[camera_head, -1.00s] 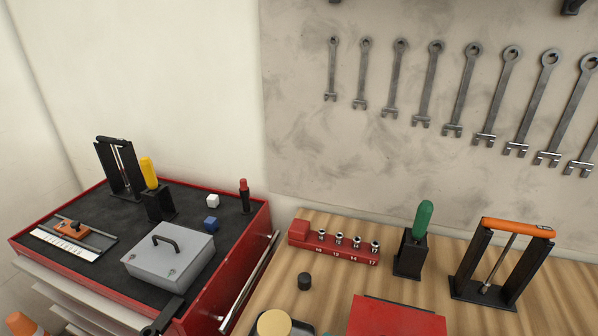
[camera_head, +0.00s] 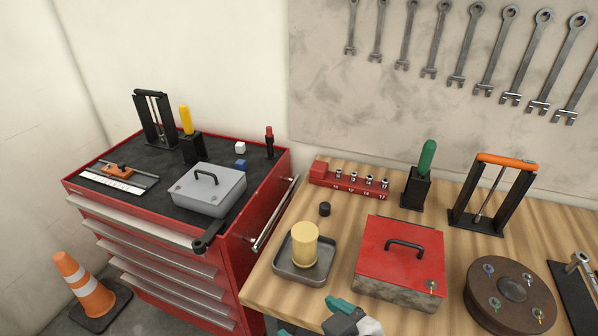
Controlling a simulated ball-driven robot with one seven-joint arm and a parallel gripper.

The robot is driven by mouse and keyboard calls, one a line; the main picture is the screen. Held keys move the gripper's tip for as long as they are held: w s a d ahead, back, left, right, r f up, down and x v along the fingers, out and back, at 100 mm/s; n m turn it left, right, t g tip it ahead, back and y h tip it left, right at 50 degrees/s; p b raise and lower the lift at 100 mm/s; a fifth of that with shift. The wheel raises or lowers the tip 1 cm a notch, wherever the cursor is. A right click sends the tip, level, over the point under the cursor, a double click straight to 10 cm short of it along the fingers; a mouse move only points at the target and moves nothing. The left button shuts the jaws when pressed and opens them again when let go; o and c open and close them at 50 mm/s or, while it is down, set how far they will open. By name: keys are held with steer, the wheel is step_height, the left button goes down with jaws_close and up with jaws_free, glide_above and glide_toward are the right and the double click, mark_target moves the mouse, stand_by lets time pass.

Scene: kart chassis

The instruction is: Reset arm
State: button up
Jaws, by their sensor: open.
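My gripper (camera_head: 312,318) shows only in part at the bottom edge of the head view, with teal and dark grey parts and a bit of white arm beside it. It is open, and I see nothing held in it. It is low in front of the workbench (camera_head: 262,287), below the grey tray (camera_head: 283,271) and to the left of and below the red-lidded box (camera_head: 375,240). Most of my arm is out of the frame.
A yellow cylinder (camera_head: 304,243) stands in the tray. A socket rack (camera_head: 345,182), a green-handled tool (camera_head: 427,158) and a brown disc (camera_head: 508,295) are on the bench. A red drawer cabinet (camera_head: 160,250) and a traffic cone (camera_head: 83,287) stand left.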

steer(key=s+d+f+m+g+h, duration=0.3)
steer(key=s+d+f, duration=0.6)
steer(key=d, duration=0.3)
steer(key=s+d+f+m+g+h, duration=0.3)
steer(key=s+d+f, duration=0.6)
steer(key=d, duration=0.3)
steer(key=shift+f+m+g+h, duration=0.3)
steer(key=shift+m+g+h, duration=0.1)
steer(key=shift+m+g, duration=0.4)
